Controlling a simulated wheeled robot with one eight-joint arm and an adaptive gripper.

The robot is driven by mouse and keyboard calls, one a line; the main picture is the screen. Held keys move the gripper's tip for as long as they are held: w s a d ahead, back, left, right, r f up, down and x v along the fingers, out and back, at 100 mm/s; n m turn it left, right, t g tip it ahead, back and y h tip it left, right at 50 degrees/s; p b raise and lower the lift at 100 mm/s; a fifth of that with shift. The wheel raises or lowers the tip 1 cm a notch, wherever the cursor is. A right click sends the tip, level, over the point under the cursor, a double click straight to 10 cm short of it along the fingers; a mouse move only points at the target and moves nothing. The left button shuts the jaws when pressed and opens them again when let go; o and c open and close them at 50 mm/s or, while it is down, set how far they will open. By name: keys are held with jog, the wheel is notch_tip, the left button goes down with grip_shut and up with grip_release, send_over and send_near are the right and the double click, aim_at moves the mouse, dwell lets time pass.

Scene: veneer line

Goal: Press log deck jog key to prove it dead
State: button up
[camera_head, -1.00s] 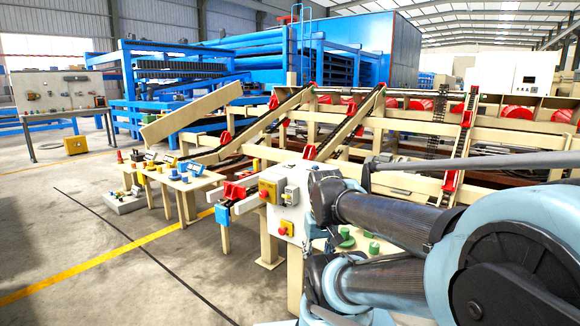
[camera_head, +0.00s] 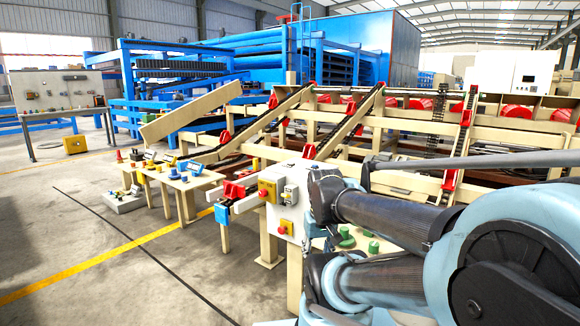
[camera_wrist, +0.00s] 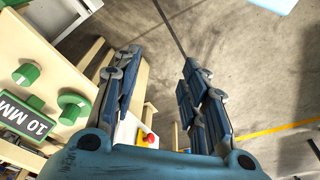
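A white control panel (camera_head: 289,222) stands on a post left of my arm. It carries a yellow box with a red button (camera_head: 268,190), a small switch (camera_head: 290,194) and a lower yellow-backed red button (camera_head: 285,227). I cannot tell which control is the log deck jog key. My gripper (camera_wrist: 162,58) is open and empty, its two fingers apart over the floor. The head view does not show the fingers clearly.
Green knobs (camera_wrist: 73,108) and a "10 MM" plate (camera_wrist: 25,122) sit on a cream console at the wrist view's left. A small table (camera_head: 180,180) with controls stands left of the panel. The log deck (camera_head: 330,140) lies behind. Floor at front left is clear.

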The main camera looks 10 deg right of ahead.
grip_shut()
dwell(1.3)
